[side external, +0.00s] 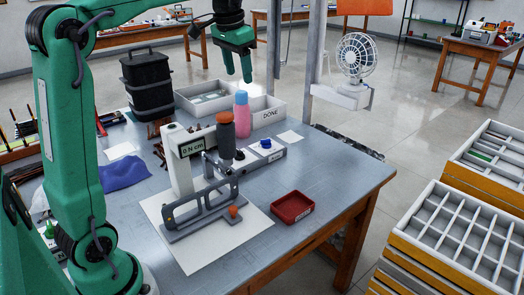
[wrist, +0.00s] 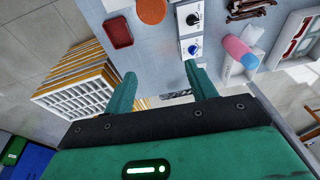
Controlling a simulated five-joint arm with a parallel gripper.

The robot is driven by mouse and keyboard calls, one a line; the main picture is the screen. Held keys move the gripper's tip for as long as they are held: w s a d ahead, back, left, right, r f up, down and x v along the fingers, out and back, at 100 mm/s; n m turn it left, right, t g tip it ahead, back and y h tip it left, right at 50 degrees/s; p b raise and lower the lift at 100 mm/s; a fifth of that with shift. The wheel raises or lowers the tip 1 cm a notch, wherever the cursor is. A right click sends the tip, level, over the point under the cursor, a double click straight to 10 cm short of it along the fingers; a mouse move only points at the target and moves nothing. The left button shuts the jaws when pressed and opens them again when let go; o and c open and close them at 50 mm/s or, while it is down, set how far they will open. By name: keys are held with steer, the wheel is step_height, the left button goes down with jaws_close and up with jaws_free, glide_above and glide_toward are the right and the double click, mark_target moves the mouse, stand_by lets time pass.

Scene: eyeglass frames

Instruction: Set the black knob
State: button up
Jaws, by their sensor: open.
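The black knob (wrist: 193,19) sits on a pale plate at the top of the wrist view. In the side external view the black knob (side external: 239,155) is small beside the orange-topped dark tool. A blue knob (wrist: 194,50) is on the neighbouring plate; it also shows in the side external view (side external: 265,143). My gripper (side external: 238,76) hangs high above the back of the table, fingers pointing down, open and empty. In the wrist view my gripper's fingers (wrist: 160,70) are apart, and both knobs lie beyond them, near the right finger.
A stand with a "0 N cm" display (side external: 192,147) and the upright orange-topped tool (side external: 225,134) stand close to the knobs. An eyeglass frame fixture (side external: 200,212) is in front. A pink and blue bottle (side external: 242,115) stands behind. A red tray (side external: 292,207) is at right.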

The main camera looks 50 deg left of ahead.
steer(key=w+a+f+g, duration=0.1)
steer(key=w+a+f, duration=0.25)
steer(key=a, duration=0.25)
steer(key=w+a+f+g, duration=0.1)
steer(key=w+a+f, duration=0.1)
steer(key=w+a, duration=0.25)
glide_above(239, 150)
steer(key=shift+h, duration=0.3)
step_height(239, 150, down, 19)
steer(key=shift+f, duration=0.1)
steer(key=shift+f, duration=3.8)
steer(key=c, duration=1)
